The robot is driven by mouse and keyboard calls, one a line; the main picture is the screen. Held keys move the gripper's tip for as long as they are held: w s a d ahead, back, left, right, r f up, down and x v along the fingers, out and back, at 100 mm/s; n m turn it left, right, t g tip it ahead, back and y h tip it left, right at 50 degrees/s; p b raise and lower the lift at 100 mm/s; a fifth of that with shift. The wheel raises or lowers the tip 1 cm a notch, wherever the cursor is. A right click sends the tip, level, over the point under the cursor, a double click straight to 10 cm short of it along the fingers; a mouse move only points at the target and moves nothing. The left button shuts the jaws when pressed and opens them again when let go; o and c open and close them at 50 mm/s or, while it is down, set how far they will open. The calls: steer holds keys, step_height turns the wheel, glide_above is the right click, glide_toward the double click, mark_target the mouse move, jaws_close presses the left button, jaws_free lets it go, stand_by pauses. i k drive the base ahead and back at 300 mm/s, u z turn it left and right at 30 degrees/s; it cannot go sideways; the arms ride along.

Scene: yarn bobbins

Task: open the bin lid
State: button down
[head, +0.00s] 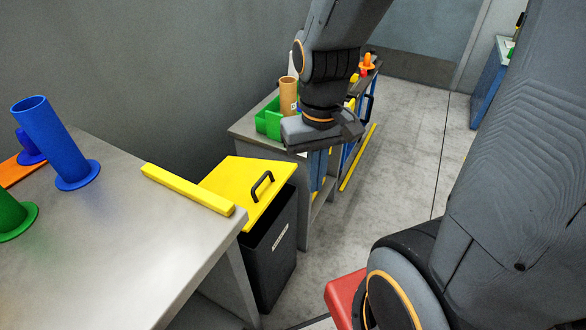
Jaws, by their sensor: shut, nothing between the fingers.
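The bin (268,262) is black with a white label on its front and stands on the floor between two tables. Its yellow lid (236,182) lies over the top, with a black handle (261,187) near its right edge. I cannot tell whether the lid sits fully flush. My gripper (303,151) is above and to the right of the lid in the picture, apart from the handle. It is shut and empty, and its fingertips are mostly hidden under its dark body.
The near metal table (125,240) holds a blue bobbin (52,140), a green bobbin (14,215) and a yellow bar (188,189) along its edge. Behind the bin, a bench carries a green box (268,119) and a brown bobbin (288,95). Open floor (405,150) lies right.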

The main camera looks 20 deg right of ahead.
mark_target(251, 184)
steer(key=z, duration=0.8)
steer(key=k, duration=0.75)
steer(key=u, duration=0.7)
steer(key=i, duration=0.5)
